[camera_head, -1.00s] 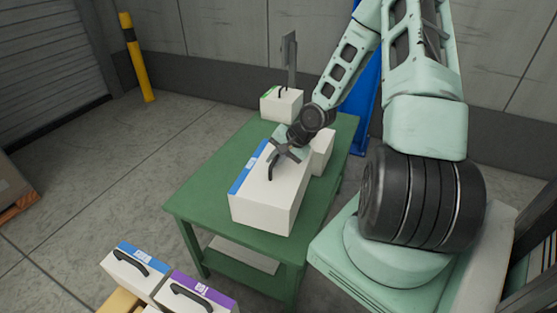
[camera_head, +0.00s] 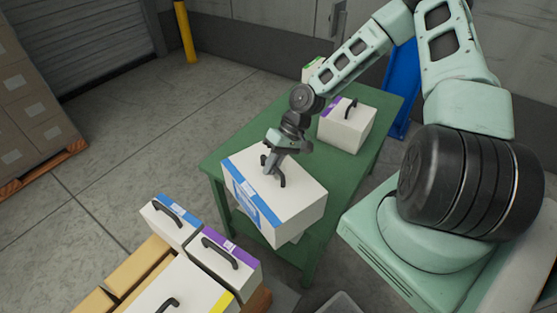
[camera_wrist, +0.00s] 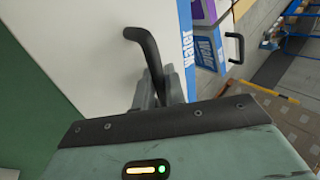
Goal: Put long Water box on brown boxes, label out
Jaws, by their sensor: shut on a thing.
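The long Water box (camera_head: 290,200) is white with a blue label band along its left-facing side. In the head view it is at the near left end of the green table, overhanging its edge; I cannot tell whether it touches the top. My gripper (camera_head: 276,168) is shut on its black handle, which also shows in the wrist view (camera_wrist: 145,50). The brown boxes (camera_head: 140,267) are at the lower left in the head view, with white boxes on top.
A blue-banded box (camera_head: 172,220), a purple-banded box (camera_head: 222,262) and a yellow-banded box (camera_head: 180,290) stand at the lower left. Another purple-banded box (camera_head: 347,124) stands on the green table (camera_head: 228,138). Stacked cartons (camera_head: 30,110) are far left. Floor between is clear.

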